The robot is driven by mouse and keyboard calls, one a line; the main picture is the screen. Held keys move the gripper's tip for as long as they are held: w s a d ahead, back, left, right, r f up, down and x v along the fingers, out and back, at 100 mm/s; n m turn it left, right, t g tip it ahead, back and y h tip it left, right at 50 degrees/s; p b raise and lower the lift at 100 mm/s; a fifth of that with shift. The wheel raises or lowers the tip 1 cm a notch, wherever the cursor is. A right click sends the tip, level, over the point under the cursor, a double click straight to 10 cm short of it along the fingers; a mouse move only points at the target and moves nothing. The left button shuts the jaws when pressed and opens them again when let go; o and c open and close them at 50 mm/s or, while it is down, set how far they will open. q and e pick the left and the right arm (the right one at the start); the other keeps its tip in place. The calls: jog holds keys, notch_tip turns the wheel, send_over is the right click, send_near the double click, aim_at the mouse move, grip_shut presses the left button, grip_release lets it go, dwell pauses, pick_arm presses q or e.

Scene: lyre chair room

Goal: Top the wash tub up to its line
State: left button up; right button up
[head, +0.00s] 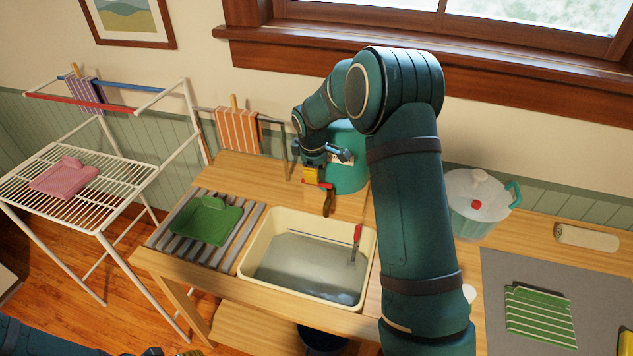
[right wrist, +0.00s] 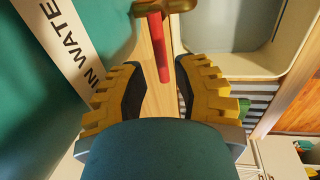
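The cream wash tub (head: 252,262) stands on the wooden bench with greyish water (head: 305,265) in it. A dark line (head: 310,238) runs along its inner back wall, above the water. Behind it stands a teal water container (head: 345,172) with a brass tap (head: 329,204) on its front. The tap's red lever also shows in the right wrist view (right wrist: 162,50). My right gripper (right wrist: 155,88) is open, with the lever between and just beyond its fingertips. I cannot tell whether water runs. Only a sliver of my left gripper (head: 155,352) shows at the bottom edge.
A slatted rack (head: 165,234) with a green board-like item (head: 207,220) is left of the tub. A red-topped item (head: 357,234) is at the tub's right side. A lidded pot (head: 462,215) stands right of my arm. A white drying rack (head: 110,172) stands far left.

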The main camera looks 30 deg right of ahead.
jog(key=shift+w+d+f, duration=0.15)
jog(key=shift+d+f, duration=0.05)
jog(key=shift+f, duration=0.95)
jog(key=shift+w+d+f, duration=0.15)
jog(key=shift+f, duration=1)
grip_shut()
